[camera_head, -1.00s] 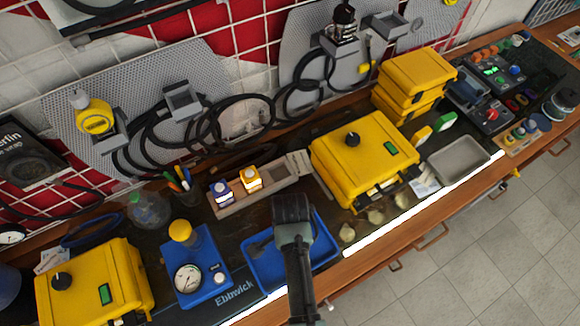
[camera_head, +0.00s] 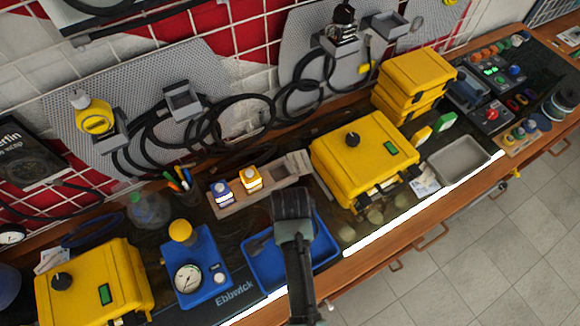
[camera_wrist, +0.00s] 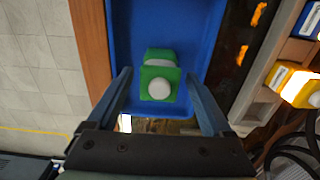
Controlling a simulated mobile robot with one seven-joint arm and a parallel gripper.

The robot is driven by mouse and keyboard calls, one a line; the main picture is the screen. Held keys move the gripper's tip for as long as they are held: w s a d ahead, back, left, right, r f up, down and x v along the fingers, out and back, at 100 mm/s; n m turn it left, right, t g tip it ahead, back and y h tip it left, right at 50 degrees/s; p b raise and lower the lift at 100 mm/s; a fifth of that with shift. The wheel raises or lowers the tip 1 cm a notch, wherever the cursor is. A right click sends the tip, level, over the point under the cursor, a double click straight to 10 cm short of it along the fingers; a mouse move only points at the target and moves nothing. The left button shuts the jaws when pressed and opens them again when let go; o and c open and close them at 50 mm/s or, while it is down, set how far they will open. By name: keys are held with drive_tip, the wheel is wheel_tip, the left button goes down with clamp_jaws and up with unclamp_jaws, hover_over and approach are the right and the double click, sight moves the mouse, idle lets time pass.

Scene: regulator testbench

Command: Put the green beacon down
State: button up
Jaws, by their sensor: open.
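The green beacon (camera_wrist: 160,82) has a green body and a white round knob. In the wrist view it is in the blue tray (camera_wrist: 122,30), between my two fingers. My gripper (camera_wrist: 158,76) is open, with a finger on each side of the beacon and a visible gap to each. In the head view my gripper (camera_head: 292,205) is over the blue tray (camera_head: 325,255), and the beacon is hidden beneath it. I cannot tell how closely the beacon's base meets the tray floor.
A wooden holder (camera_head: 268,198) with a blue-and-white and a yellow beacon stands behind the tray. A yellow case (camera_head: 335,140) is to the right. A blue gauge unit (camera_head: 205,262) is to the left. The bench's front edge is close to the tray.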

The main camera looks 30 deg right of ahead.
wheel_tip(320, 180, up, 10)
drive_tip(key=shift+b, duration=0.3)
drive_tip(key=w+a+r+n+t+h, duration=0.1)
drive_tip(key=w+r+n+t, duration=0.25)
drive_tip(key=w+r, duration=0.45)
drive_tip(key=w+a+r+n+t+h, duration=0.15)
drive_tip(key=w+r+t, duration=0.35)
drive_tip(key=r, duration=0.6)
drive_tip(key=w+r+n+t, duration=0.3)
drive_tip(key=w+r+t, duration=0.25)
drive_tip(key=r, duration=0.45)
drive_tip(key=a+r+n+t, duration=0.3)
drive_tip(key=r+n+t, duration=0.15)
drive_tip(key=r, duration=1.25)
drive_tip(key=s+a+r+n+t+y, duration=0.1)
drive_tip(key=s+r+t, duration=0.3)
drive_tip(key=r, duration=0.5)
drive_tip(key=s+a+r+n+t+y, duration=0.1)
drive_tip(key=s+a+r+n+t, duration=0.3)
drive_tip(key=s+r, duration=0.5)
drive_tip(key=shift+a+t, duration=0.25)
drive_tip(key=shift+t, duration=0.2)
